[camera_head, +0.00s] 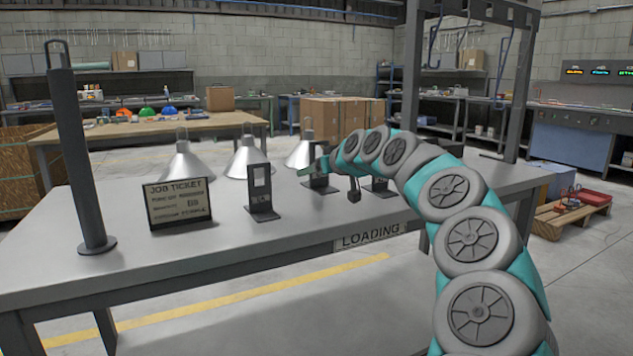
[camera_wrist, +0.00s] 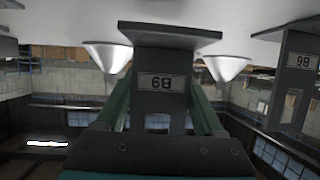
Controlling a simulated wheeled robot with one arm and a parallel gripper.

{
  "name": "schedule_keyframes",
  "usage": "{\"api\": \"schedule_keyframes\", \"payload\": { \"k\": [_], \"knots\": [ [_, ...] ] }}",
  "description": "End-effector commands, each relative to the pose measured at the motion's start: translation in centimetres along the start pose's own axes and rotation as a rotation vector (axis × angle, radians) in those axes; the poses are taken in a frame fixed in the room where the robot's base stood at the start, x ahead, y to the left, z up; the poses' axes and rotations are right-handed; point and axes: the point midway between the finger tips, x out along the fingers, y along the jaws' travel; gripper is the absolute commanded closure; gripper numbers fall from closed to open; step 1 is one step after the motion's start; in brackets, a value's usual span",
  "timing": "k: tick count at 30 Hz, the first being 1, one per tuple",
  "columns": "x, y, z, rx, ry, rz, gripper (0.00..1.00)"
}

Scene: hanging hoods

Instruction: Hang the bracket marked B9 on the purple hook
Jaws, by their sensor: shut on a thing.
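My gripper (camera_head: 316,166) is shut on a dark grey bracket (camera_head: 320,184) at the back right of the table. In the wrist view, which is upside down, green fingers (camera_wrist: 160,118) flank the bracket's upright plate (camera_wrist: 160,98), and its label reads B9. Its foot appears at or very near the tabletop; I cannot tell if it is lifted. Hanging hooks (camera_head: 432,48) show at the upper right under a dark frame. One hook (camera_head: 503,62) looks bluish-purple, but their colours are hard to tell apart. The job ticket (camera_head: 179,203) stands at the left; its small text is blurred.
Another bracket (camera_head: 262,190) stands left of my gripper, and one (camera_head: 380,186) stands right, partly behind my arm. A neighbouring bracket (camera_wrist: 298,62) seems marked B6. Lamp hoods (camera_head: 246,160) stand behind. A tall post (camera_head: 80,150) rises at the left. The table's front (camera_head: 290,235) is clear.

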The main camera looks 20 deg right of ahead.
Motion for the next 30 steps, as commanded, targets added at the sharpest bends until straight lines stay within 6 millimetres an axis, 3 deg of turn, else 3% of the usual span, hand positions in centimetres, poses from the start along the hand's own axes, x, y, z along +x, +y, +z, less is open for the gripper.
{"api": "schedule_keyframes", "payload": {
  "k": [6,17,30],
  "knots": [
    [0.4,0.9,-0.1,0.001,0.004,0.004,1.00],
    [1.5,0.8,2.6,0.000,0.002,0.002,1.00],
    [1.8,0.7,3.2,-0.001,0.002,0.002,1.00]
  ]
}}
